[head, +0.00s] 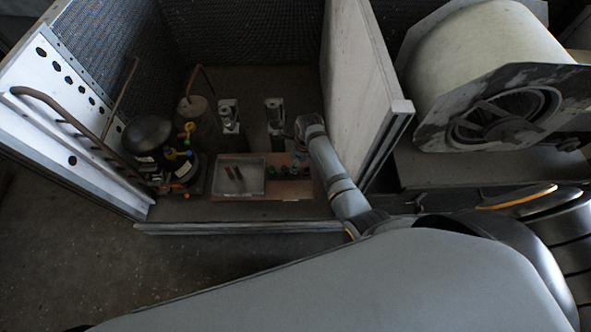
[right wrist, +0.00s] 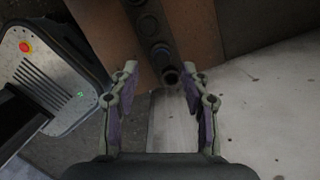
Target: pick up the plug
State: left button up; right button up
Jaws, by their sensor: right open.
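Several dark round fittings stand in a row on a wooden board; I cannot tell for sure which one is the plug. In the head view the row of fittings (head: 284,171) is at the right end of the wooden board (head: 290,189), partly behind my right arm. My left gripper is not in view.
A shallow tray (head: 238,191) with two dark rods lies on the board's left. A black compressor (head: 148,133) with pipes stands left; two metal cylinders (head: 228,115) (head: 274,115) stand behind. A pale panel (head: 362,85) walls the right side, with a blower drum (head: 485,60) beyond.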

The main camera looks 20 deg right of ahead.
jog(key=f, duration=0.2)
jog(key=f+b, duration=0.1)
jog(key=shift+w+a+f, duration=0.2)
jog(key=shift+w+f, duration=0.15)
jog(key=shift+f, duration=0.05)
jog(key=c, duration=0.9)
jog(key=shift+r, duration=0.15)
jog(key=shift+c, duration=0.2)
